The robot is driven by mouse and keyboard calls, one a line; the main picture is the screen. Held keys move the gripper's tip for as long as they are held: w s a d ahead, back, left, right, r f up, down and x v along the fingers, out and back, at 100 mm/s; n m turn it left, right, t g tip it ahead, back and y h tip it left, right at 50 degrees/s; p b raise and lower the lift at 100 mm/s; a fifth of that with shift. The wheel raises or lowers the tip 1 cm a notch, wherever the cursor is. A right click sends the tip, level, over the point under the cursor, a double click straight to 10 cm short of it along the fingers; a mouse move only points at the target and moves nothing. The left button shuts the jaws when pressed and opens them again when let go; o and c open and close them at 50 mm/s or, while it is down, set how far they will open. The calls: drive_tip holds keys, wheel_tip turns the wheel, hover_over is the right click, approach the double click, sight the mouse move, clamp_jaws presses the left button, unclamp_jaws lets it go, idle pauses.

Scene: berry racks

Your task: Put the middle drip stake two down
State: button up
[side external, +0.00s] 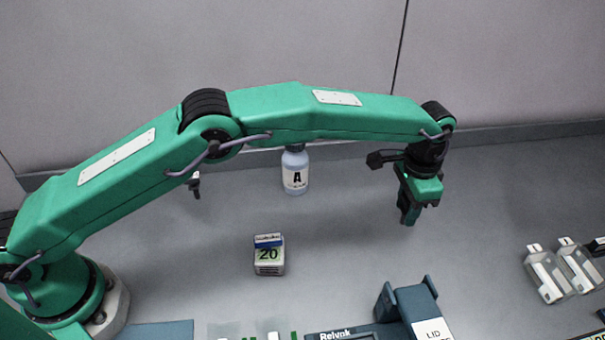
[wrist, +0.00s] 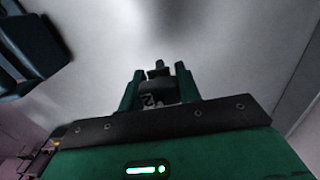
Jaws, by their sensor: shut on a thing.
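My gripper (side external: 408,212) is in the air over the right-middle of the grey surface, pointing down. In the wrist view, its two green fingers (wrist: 159,72) are shut on a small dark piece (wrist: 156,92) with a pale mark, which looks like a drip stake. The side view barely shows this piece between the fingers. A small dark upright thing with a pale top (side external: 195,184) stands behind my arm; I cannot tell whether it is a drip stake. No row of stakes can be made out clearly.
A bottle marked A (side external: 295,172) stands behind a small box marked 20 (side external: 269,256). A dark Relvak device (side external: 408,303) with a LID label is at front centre. Pale clear holders (side external: 547,275) stand at right. The surface below my gripper is clear.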

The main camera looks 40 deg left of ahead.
sight(403, 221)
drive_tip(key=shift+f, duration=0.1)
drive_tip(key=shift+f, duration=1.9)
drive_tip(key=shift+f, duration=0.1)
drive_tip(key=o, duration=0.9)
wheel_tip(403, 221, up, 12)
drive_tip(key=shift+r, duration=0.1)
